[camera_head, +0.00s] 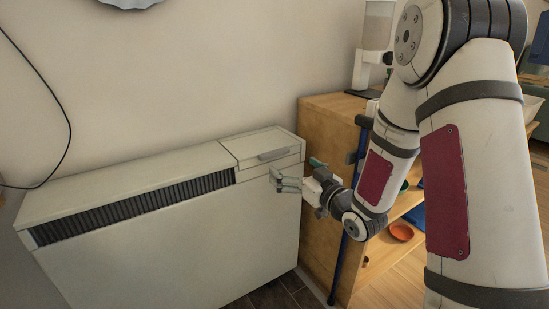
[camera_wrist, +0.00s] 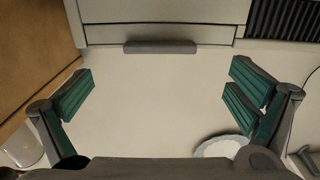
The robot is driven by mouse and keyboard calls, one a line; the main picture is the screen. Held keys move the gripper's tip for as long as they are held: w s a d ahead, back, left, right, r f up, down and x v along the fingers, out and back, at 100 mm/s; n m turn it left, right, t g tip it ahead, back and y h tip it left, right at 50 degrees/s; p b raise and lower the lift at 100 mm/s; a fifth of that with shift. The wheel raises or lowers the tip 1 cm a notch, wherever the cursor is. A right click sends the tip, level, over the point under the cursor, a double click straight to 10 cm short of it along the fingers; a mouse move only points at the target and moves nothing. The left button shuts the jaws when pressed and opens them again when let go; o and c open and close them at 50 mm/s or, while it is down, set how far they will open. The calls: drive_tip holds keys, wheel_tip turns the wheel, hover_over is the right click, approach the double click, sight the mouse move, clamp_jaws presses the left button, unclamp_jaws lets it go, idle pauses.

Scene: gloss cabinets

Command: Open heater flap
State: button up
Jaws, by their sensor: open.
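The white heater (camera_head: 150,245) stands against the wall. Its flap (camera_head: 245,145) is at the right end of the top and looks closed, with a grey bar handle (camera_head: 273,154) near its front edge. The handle also shows at the top middle of the wrist view (camera_wrist: 160,47). My gripper (camera_head: 298,172) is open and empty by the heater's front right corner, apart from the handle. In the wrist view the green-padded fingers of my gripper (camera_wrist: 161,78) are spread wide, with the handle beyond them and between them sideways.
A dark slatted grille (camera_head: 140,203) runs left of the flap. A wooden shelf unit (camera_head: 320,215) stands close on the right, with an orange bowl (camera_head: 401,232) inside and a dispenser (camera_head: 377,30) on top. A black cable (camera_head: 68,120) hangs on the left wall.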

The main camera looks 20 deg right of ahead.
sight(276, 154)
drive_tip(key=b+x, duration=0.2)
drive_tip(key=x, duration=0.7)
drive_tip(key=shift+w, duration=0.2)
drive_tip(key=shift+r, duration=0.1)
drive_tip(key=c, duration=1.6)
drive_tip(key=shift+o, duration=0.2)
drive_tip(key=shift+a, duration=0.1)
